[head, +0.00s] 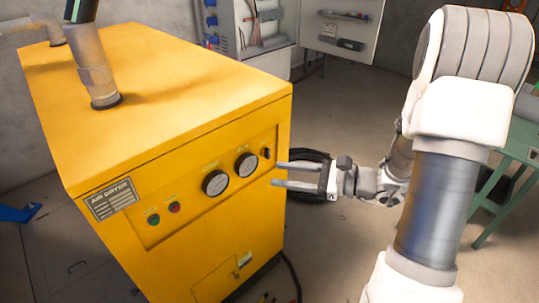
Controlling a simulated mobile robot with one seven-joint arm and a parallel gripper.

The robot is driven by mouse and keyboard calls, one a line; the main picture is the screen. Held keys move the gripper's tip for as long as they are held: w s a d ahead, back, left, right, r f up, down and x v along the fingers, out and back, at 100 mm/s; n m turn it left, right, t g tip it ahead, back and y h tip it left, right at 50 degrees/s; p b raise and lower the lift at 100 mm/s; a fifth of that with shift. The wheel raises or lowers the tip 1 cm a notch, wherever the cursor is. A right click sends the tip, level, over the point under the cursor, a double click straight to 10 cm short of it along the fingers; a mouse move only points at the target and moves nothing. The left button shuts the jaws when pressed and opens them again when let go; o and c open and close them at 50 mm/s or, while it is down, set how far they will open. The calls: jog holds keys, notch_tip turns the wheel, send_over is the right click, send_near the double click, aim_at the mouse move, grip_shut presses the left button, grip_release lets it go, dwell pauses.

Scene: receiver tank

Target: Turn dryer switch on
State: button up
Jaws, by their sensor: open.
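The air dryer (150,75) is a large yellow cabinet on the left, with an "AIR DRYER" plate (111,198) on its front. Its front panel carries a green button (154,220), a red button (174,207), two round gauges (215,183) and a small black switch (266,153) at the right end. I cannot tell the switch's exact position. My gripper (277,174) is open and empty, with its two fingers pointing left at the panel's right end, close to the switch. I cannot tell whether a fingertip touches the panel.
A pipe (97,80) rises from the dryer's top. A coiled black hose (308,157) lies on the floor behind my gripper. An open grey cabinet (262,25) stands at the back wall. A green table (519,145) is at the right.

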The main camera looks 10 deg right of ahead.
aim_at(269, 154)
jog(key=w+d+f+m+t+h+b, duration=0.2)
jog(key=w+d+f+m+t+h, duration=0.2)
jog(key=d+f+m+t, duration=0.45)
jog(key=shift+g, duration=0.85)
jog(key=x, duration=0.5)
jog(key=d+f+b+x, duration=0.1)
jog(key=x, duration=0.5)
jog(key=w+b+x, duration=0.1)
jog(key=x, duration=0.4)
jog(key=shift+w+d+f, duration=0.1)
jog(key=shift+f, duration=0.05)
jog(key=shift+c, duration=0.3)
grip_shut()
